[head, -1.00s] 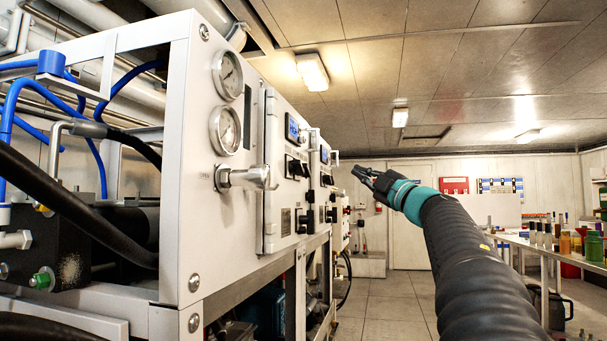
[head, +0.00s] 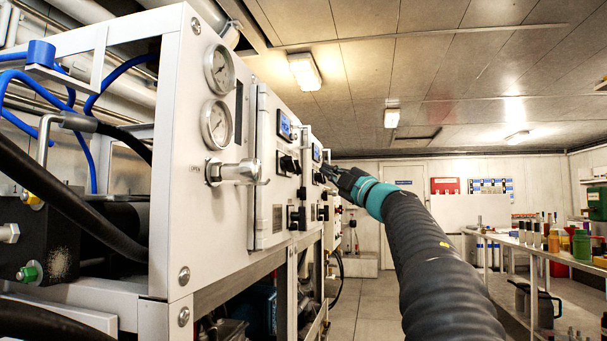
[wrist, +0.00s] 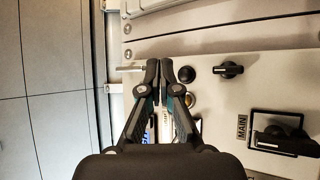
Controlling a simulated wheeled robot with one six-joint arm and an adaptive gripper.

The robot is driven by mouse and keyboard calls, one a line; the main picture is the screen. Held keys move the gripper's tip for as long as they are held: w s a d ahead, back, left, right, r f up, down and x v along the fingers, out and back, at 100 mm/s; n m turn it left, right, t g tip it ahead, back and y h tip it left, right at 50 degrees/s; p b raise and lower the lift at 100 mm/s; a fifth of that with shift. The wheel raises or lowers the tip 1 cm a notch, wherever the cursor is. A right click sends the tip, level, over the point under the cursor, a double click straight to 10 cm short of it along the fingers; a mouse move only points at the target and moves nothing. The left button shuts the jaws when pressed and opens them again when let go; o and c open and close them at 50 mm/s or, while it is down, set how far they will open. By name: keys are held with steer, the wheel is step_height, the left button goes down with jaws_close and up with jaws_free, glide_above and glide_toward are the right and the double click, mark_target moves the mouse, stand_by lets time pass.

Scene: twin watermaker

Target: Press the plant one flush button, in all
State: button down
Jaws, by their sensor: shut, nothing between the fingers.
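My gripper (head: 326,170) is shut and empty, with its tips beside the far control panel of the white machine in the head view. In the wrist view my gripper (wrist: 160,66) points at a pale panel (wrist: 215,88). A round black button or cap (wrist: 187,74) lies just right of the fingertips. A brass-ringed round part (wrist: 190,100) sits below it, partly behind the right finger. I cannot read a flush label, so I cannot tell which part is the flush button. Contact with the panel cannot be made out.
A black rotary knob (wrist: 228,70) and a black switch handle (wrist: 285,140) by a MAIN label stand right of the fingers. The machine's near end carries gauges (head: 218,68) and a valve handle (head: 235,172). A bench (head: 500,240) stands at right. The floor between is clear.

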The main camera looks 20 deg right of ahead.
steer(key=shift+w+a, duration=0.45)
steer(key=shift+a, duration=0.2)
steer(key=shift+w+a, duration=0.4)
steer(key=shift+a, duration=0.2)
steer(key=shift+w+a+p, duration=0.1)
steer(key=shift+p, duration=0.25)
stand_by(0.3)
steer(key=shift+w+a, duration=0.2)
steer(key=shift+a, duration=0.05)
steer(key=shift+w+a+p, duration=0.25)
steer(key=shift+a+p, duration=0.05)
steer(key=shift+a, duration=0.1)
stand_by(0.9)
steer(key=shift+d, duration=0.1)
steer(key=shift+s+d, duration=0.5)
steer(key=shift+d, duration=0.1)
stand_by(0.4)
steer(key=shift+s+d, duration=0.7)
steer(key=shift+d, duration=0.35)
steer(key=shift+s+d, duration=0.7)
steer(key=shift+d, duration=0.35)
